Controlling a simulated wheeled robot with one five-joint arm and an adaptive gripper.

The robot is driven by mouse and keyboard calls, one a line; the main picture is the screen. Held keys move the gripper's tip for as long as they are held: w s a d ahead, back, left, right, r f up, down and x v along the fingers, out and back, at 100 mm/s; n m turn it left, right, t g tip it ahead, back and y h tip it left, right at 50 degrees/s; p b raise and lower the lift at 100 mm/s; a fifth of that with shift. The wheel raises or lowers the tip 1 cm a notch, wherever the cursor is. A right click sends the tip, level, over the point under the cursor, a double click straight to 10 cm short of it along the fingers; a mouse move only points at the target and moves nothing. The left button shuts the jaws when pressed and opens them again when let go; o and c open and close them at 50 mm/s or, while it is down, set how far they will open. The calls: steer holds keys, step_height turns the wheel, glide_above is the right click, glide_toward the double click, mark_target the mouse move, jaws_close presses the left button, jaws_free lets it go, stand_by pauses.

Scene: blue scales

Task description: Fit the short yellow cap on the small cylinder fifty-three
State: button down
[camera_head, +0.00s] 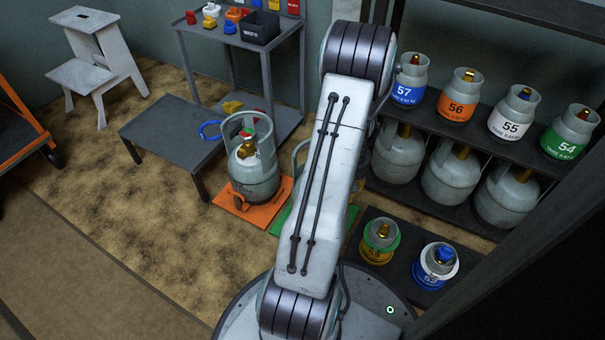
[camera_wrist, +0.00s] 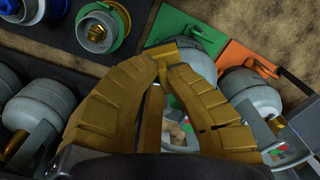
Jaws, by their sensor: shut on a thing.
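The small cylinder fifty-three (camera_head: 380,241), yellow with a green ring and a bare brass valve, stands on the low dark platform; its number is hard to read. It shows from above at upper left in the wrist view (camera_wrist: 98,28). In the wrist view my gripper (camera_wrist: 163,66) is shut, its brass-coloured fingers meeting on a small dull yellow piece, apparently the short yellow cap (camera_wrist: 162,50). Its shape is mostly hidden. The gripper is to the right of cylinder fifty-three there, apart from it. In the head view my arm hides the gripper.
A blue cylinder (camera_head: 436,266) with a blue cap stands beside fifty-three. Shelves at right hold numbered cylinders (camera_head: 460,95) above larger grey ones. A grey cylinder (camera_head: 252,170) stands on an orange scale (camera_head: 226,198); a green scale (camera_wrist: 187,22) is beside it. Yellow pieces (camera_head: 232,106) lie on the rack.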

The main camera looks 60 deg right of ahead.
steer(key=s+d+f+m, duration=0.1)
steer(key=s+d+f, duration=0.15)
steer(key=s, duration=0.35)
steer(key=s+d+f, duration=0.1)
steer(key=s+f, duration=0.3)
steer(key=s, duration=0.2)
steer(key=d+n, duration=0.6)
steer(key=n, duration=0.5)
steer(key=shift+s+f+y, duration=0.2)
steer(key=shift+f+y, duration=0.1)
steer(key=shift+y, duration=0.1)
steer(key=b, duration=0.4)
glide_above(387, 226)
steer(key=shift+h, duration=0.3)
steer(key=shift+f, duration=2.3)
steer(key=shift+d+f, duration=0.1)
steer(key=shift+f, duration=1.55)
steer(key=shift+f, duration=1.8)
